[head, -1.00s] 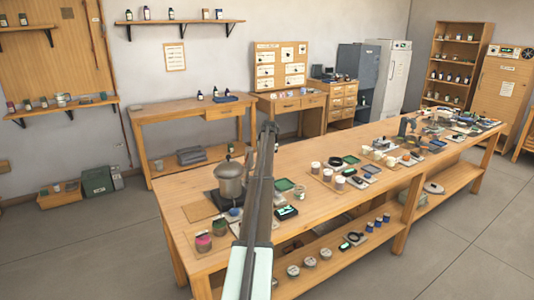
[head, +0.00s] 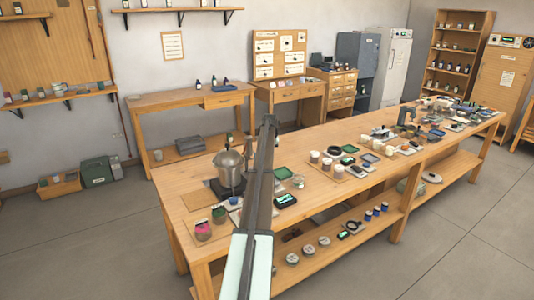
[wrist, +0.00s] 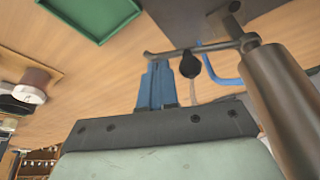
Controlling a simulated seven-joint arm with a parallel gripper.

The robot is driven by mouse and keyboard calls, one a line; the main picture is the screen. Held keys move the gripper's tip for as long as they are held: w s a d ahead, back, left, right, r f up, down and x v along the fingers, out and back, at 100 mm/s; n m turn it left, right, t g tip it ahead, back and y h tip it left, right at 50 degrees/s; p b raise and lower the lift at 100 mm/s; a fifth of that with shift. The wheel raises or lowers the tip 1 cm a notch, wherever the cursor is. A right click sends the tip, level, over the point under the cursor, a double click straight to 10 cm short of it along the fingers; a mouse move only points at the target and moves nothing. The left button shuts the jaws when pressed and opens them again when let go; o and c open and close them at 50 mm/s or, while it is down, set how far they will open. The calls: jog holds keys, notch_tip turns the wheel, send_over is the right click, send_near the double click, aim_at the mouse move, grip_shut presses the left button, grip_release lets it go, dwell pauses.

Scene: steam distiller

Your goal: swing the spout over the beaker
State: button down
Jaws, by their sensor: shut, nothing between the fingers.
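A steel pot (head: 229,172) with a lid stands on a dark base at the left end of the bench. A small clear vessel (head: 297,181), perhaps the beaker, stands right of my arm. In the wrist view a thin dark tube (wrist: 215,46), likely the spout, runs sideways to the top of a brown metal cylinder (wrist: 275,105). A black knob (wrist: 190,66) hangs from the tube. My blue gripper fingers (wrist: 158,70) are shut and empty, just left of the knob; contact with the tube or knob is unclear. In the head view my arm hides the gripper.
A green tray (head: 281,173) lies right of my arm; it also shows in the wrist view (wrist: 92,14). A dark device with a lit screen (head: 285,200) lies nearer the front edge. Cups and trays crowd the bench farther right.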

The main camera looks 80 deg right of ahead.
jog(key=shift+s+a+m+g, duration=0.1)
jog(key=shift+a+m+g, duration=0.45)
jog(key=shift+a+m, duration=1.3)
jog(key=shift+s+a+m+g, duration=0.1)
jog(key=shift+a+m+g, duration=0.45)
jog(key=shift+a+m, duration=1.3)
jog(key=shift+w+a+n, duration=0.25)
jog(key=shift+w+a, duration=0.2)
jog(key=shift+a, duration=0.3)
jog(key=shift+w+a+n, duration=0.25)
jog(key=shift+w+a, duration=0.15)
jog(key=shift+a, duration=0.35)
jog(key=shift+w+a+f, duration=0.1)
jog(key=shift+w+a, duration=0.05)
jog(key=shift+a, duration=0.1)
jog(key=s+d+r, duration=0.1)
jog(key=s+d, duration=0.2)
jog(key=d, duration=0.1)
jog(key=w+v, duration=0.1)
jog(key=v, duration=0.9)
jog(key=shift+w+d, duration=0.2)
jog(key=shift+d, duration=0.05)
